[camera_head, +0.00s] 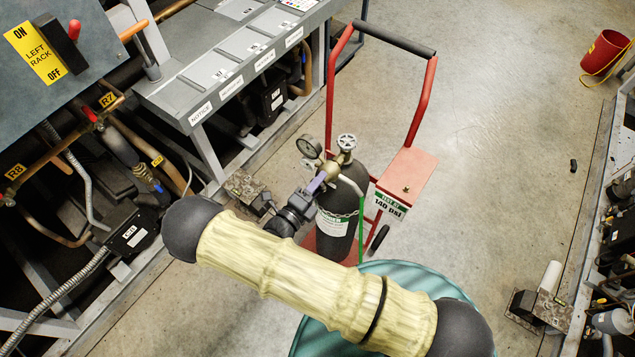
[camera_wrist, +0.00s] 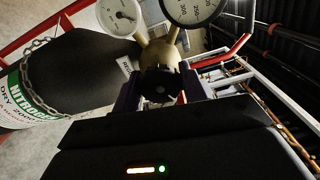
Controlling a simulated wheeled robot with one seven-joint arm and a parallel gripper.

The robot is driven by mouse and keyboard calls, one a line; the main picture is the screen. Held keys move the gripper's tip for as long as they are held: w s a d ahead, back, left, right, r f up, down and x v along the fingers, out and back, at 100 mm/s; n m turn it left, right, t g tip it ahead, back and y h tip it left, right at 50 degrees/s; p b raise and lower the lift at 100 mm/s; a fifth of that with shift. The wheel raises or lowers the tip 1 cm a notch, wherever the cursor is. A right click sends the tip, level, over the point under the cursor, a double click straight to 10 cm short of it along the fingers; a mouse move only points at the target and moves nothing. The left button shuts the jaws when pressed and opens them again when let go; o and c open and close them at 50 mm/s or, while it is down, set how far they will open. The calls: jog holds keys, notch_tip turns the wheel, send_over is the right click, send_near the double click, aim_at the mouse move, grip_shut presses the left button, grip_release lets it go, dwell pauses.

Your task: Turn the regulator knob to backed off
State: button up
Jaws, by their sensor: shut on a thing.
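The black regulator knob (camera_wrist: 160,85) sits on the brass regulator body (camera_wrist: 158,55) in the wrist view. My gripper (camera_wrist: 163,92) is shut on the knob, one purple finger on each side. In the head view my gripper (camera_head: 319,183) reaches the regulator from the lower left, and it hides the knob there. Two round gauges (camera_head: 309,147) stand on the regulator; their faces are partly cut off in the wrist view (camera_wrist: 193,8). The regulator is on a dark nitrogen cylinder (camera_head: 337,215) with a handwheel valve (camera_head: 347,142) on top.
The cylinder is chained on a red hand cart (camera_head: 420,105) with a sign reading 140 psi (camera_head: 388,205). A green hose (camera_head: 361,225) hangs beside the cylinder. The compressor rack (camera_head: 230,65) stands at left. A red bucket (camera_head: 605,50) is at upper right; the floor between is mostly clear.

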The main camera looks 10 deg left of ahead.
jog(key=n, duration=0.6)
jog(key=shift+a+n+p, duration=0.1)
jog(key=shift+n+p, duration=0.2)
jog(key=n, duration=0.6)
jog(key=shift+f, duration=0.15)
jog(key=o, duration=1)
jog(key=shift+s, duration=0.1)
jog(key=b+v, duration=0.3)
jog(key=v, duration=1.4)
jog(key=shift+s+b, duration=0.15)
jog(key=shift+b, duration=0.25)
